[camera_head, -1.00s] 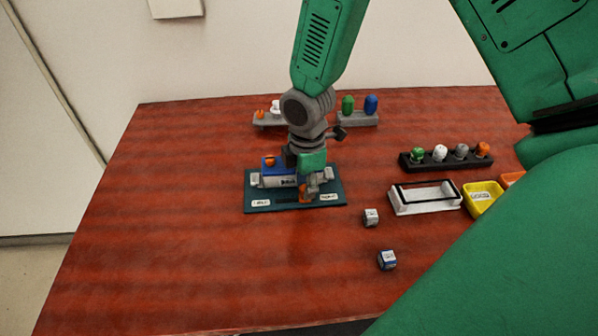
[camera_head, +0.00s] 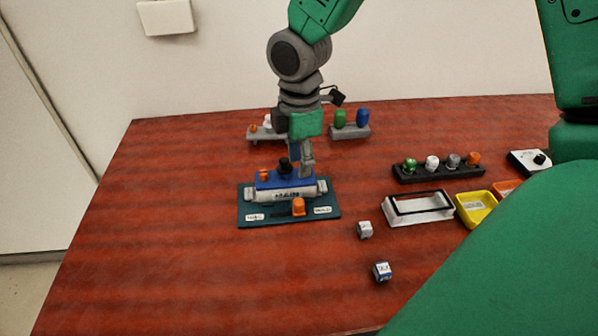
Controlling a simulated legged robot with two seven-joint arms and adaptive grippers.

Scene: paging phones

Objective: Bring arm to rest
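The device sits on a dark teal board (camera_head: 260,220) with white labels. It has a black knob and a small orange piece on top. An orange block (camera_head: 299,207) stands at the board's front, apart from the gripper. My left gripper is not in view.
Two small cubes (camera_head: 364,229) (camera_head: 382,271) lie right of the board. A white tray (camera_head: 420,216), a yellow bin (camera_head: 476,212) and a black rack (camera_head: 437,174) with coloured pegs stand further right. Grey racks (camera_head: 349,133) stand behind. The table's left side is clear.

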